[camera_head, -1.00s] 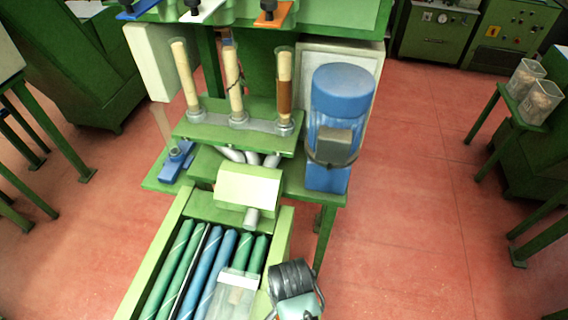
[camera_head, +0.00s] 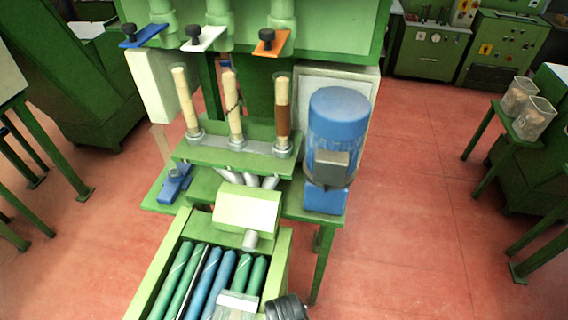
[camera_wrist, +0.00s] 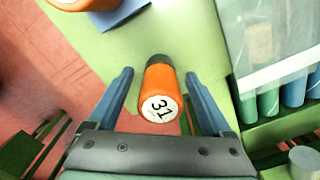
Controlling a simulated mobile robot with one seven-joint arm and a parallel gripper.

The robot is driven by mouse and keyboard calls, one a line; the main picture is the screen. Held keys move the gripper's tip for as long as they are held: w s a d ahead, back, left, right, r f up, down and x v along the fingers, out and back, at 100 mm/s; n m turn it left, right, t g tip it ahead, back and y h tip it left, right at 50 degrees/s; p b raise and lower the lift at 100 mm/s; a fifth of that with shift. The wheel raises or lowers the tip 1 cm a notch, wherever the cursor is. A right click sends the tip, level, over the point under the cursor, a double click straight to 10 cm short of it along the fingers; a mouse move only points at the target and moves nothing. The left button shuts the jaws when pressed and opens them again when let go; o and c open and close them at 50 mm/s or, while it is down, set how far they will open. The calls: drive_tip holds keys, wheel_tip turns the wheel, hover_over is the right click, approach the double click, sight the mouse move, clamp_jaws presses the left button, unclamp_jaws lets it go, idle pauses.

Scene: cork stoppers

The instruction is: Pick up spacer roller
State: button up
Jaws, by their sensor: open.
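An orange cylinder (camera_wrist: 160,92) with a dark far end and a white round label reading 31 lies on a light green surface in the wrist view. It may be the spacer roller; I cannot tell for sure. My gripper (camera_wrist: 159,76) is open, with one blue finger on each side of the cylinder. Gaps show between the fingers and the cylinder, so it is not gripped. The cylinder does not show in the head view.
A second orange thing (camera_wrist: 82,3) lies by a blue piece at the wrist view's top left. Green and blue rollers (camera_head: 208,280) fill a green-walled tray. A clear box (camera_wrist: 270,45) stands right of my gripper. A blue motor (camera_head: 334,140) stands on the machine.

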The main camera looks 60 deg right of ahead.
clamp_jaws()
drive_tip(key=shift+r, duration=0.1)
idle(0.3)
